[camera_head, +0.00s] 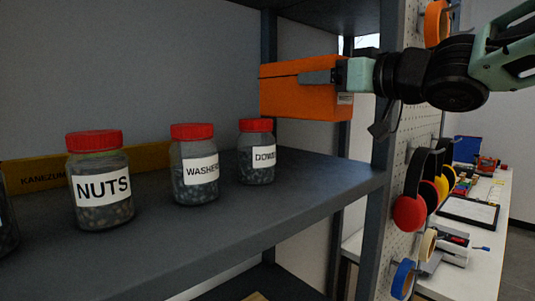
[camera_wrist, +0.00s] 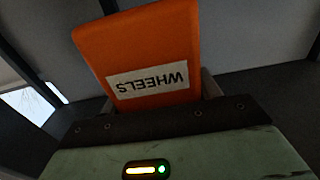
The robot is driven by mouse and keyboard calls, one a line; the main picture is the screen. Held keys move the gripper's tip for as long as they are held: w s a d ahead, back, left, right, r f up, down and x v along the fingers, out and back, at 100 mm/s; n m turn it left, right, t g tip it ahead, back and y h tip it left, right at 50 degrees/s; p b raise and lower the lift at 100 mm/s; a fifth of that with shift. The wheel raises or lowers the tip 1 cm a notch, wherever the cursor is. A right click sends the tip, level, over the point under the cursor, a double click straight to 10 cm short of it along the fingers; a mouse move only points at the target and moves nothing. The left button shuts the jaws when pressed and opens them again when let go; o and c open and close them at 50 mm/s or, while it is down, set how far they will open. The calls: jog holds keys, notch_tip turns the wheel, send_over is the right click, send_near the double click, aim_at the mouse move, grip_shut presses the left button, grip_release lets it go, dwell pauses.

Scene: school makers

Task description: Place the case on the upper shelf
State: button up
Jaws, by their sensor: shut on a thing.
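The case is an orange box (camera_head: 285,96) in the head view, held up at the right end of a dark shelf board (camera_head: 330,178). My gripper (camera_head: 318,77) reaches in from the right and is shut on the case. The case is above the board's level, near the right upright. In the wrist view the case (camera_wrist: 150,45) fills the top middle, with a white label reading "WHEELS" upside down. My gripper (camera_wrist: 160,105) is at the case's lower edge there; its fingertips are mostly hidden. Another shelf board (camera_head: 330,14) shows at the top of the head view.
On the board stand red-lidded jars: "NUTS" (camera_head: 98,185), "WASHERS" (camera_head: 195,168) and one partly reading "DOWE" (camera_head: 256,155). A yellow bar (camera_head: 147,157) lies behind them. A pegboard (camera_head: 400,150) with earmuffs (camera_head: 410,212) and tape (camera_head: 436,22) stands right. A workbench (camera_head: 490,235) is beyond.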

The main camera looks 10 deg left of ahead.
notch_tip(320, 180, down, 10)
jog(key=shift+r, duration=0.1)
dwell(0.4)
jog(key=o, duration=1.3)
jog(key=shift+r, duration=0.1)
jog(key=b+v, duration=0.3)
jog(key=v, duration=0.9)
